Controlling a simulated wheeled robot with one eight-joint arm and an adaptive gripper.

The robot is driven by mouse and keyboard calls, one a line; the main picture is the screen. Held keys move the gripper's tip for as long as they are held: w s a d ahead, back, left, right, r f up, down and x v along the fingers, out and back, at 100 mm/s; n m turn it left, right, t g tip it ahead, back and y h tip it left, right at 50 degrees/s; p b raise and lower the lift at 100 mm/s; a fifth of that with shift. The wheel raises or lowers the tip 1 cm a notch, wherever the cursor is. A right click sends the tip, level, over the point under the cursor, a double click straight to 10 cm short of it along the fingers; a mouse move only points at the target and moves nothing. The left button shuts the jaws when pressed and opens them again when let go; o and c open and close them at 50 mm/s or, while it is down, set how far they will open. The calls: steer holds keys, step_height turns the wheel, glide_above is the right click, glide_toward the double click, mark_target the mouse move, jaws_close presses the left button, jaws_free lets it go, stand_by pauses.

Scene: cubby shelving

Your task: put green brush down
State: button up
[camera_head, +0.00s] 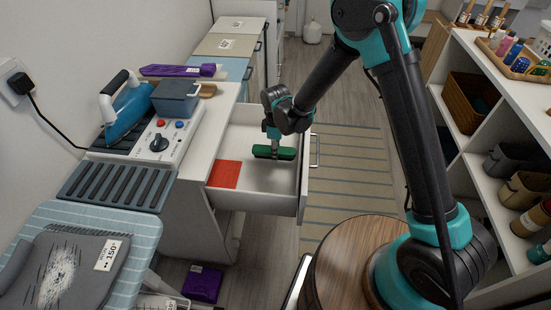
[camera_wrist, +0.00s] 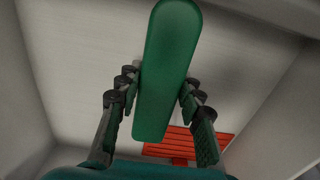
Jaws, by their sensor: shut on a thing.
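The green brush (camera_head: 284,153) is inside the open white drawer (camera_head: 262,184), toward its right side. In the wrist view the green brush (camera_wrist: 166,70) runs lengthwise between the two fingers. My gripper (camera_head: 273,140) points down into the drawer and is shut on the brush. The wrist view shows my gripper (camera_wrist: 155,100) with a finger on each side of it. I cannot tell whether the brush touches the drawer floor. A flat red-orange item (camera_head: 225,174) lies in the drawer to the left of the brush; it also shows in the wrist view (camera_wrist: 180,143).
The counter left of the drawer holds a blue iron (camera_head: 127,108), a control box (camera_head: 160,143) and a grey-blue box (camera_head: 176,97). A purple box (camera_head: 203,283) is on the floor. Shelving (camera_head: 500,200) stands at the right. The drawer's middle floor is bare.

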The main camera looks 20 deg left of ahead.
mark_target(276, 164)
steer(key=shift+f, duration=2.1)
steer(key=shift+f, duration=0.1)
steer(key=o, duration=1.2)
step_height(276, 164, up, 12)
steer(key=shift+r, duration=0.15)
